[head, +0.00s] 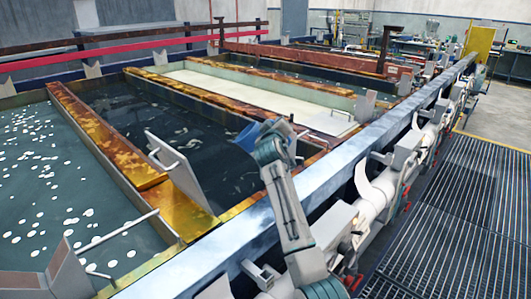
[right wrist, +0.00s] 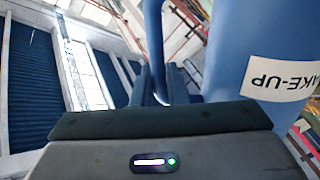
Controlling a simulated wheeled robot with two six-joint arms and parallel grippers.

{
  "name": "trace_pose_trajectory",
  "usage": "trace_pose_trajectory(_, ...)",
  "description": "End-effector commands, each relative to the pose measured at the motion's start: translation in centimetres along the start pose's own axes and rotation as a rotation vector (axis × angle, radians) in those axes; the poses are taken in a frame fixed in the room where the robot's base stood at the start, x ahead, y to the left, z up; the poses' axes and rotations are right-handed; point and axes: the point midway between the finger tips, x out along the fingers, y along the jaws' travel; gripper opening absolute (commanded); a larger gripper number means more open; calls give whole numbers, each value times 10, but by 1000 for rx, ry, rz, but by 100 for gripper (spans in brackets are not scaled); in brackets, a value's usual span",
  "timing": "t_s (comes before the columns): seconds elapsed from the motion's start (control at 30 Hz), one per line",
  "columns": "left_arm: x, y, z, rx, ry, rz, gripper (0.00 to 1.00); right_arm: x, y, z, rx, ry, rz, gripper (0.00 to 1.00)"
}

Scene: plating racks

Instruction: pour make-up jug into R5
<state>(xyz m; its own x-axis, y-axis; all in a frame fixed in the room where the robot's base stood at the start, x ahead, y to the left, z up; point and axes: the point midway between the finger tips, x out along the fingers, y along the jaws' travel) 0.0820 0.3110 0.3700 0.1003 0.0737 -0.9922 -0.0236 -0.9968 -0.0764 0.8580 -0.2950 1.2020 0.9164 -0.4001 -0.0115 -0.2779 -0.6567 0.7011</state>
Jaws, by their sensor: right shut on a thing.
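The blue make-up jug (head: 246,137) shows small in the head view, over the near right part of a dark-liquid tank (head: 160,110). In the right wrist view the jug (right wrist: 228,45) is large at the upper right, with a white "MAKE-UP" label and a blue handle (right wrist: 153,40). My right gripper (head: 268,132) is shut on the jug, apparently at its handle, and partly hides it in the head view. Whether the jug is tilted is hard to tell. No R5 marking is readable on any tank. My left gripper is in neither view.
A teal tank with white floating balls (head: 40,170) lies at the left, a cream-coloured tank (head: 260,95) beyond the dark one. Rusty-yellow dividers (head: 100,135) separate them. A steel rail (head: 300,165) runs along the front. Grated walkway (head: 440,215) lies at the right.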

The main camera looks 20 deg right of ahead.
Motion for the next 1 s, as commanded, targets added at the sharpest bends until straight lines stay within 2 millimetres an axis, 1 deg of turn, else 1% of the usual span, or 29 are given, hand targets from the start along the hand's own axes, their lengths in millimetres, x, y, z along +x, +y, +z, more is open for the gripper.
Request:
trace_pose_trajectory(0.03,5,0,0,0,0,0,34,0,0,3,25,1,2,0)
trace_pose_trajectory(0.13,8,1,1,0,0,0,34,0,3,5,67,1,1,0)
trace_pose_trajectory(0.27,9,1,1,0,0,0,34,0,5,5,95,1,0,0)
trace_pose_trajectory(0.57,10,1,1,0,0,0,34,0,5,5,100,1,0,0)
trace_pose_trajectory(1.0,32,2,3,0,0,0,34,0,0,15,233,4,0,0)
